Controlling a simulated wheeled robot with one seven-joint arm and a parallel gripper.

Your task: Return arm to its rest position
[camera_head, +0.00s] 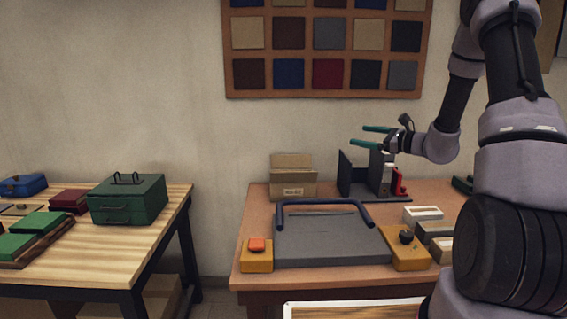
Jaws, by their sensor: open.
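My arm (518,130) fills the right side of the head view, reaching up and then back down over the right table. My gripper (362,136) is at its end, above the back of that table, with its two green fingers apart and pointing left. Nothing shows between the fingers. The gripper is just above a dark upright holder (346,174) with a red part (398,183) at its right side. Whether the gripper touches the holder cannot be told.
The right table (256,215) carries a grey plate with a blue bar handle (322,205), yellow blocks (256,260), a cardboard box (293,187) and pale blocks (424,214). The left table (120,240) holds a green chest (127,199). A swatch board (328,92) hangs behind.

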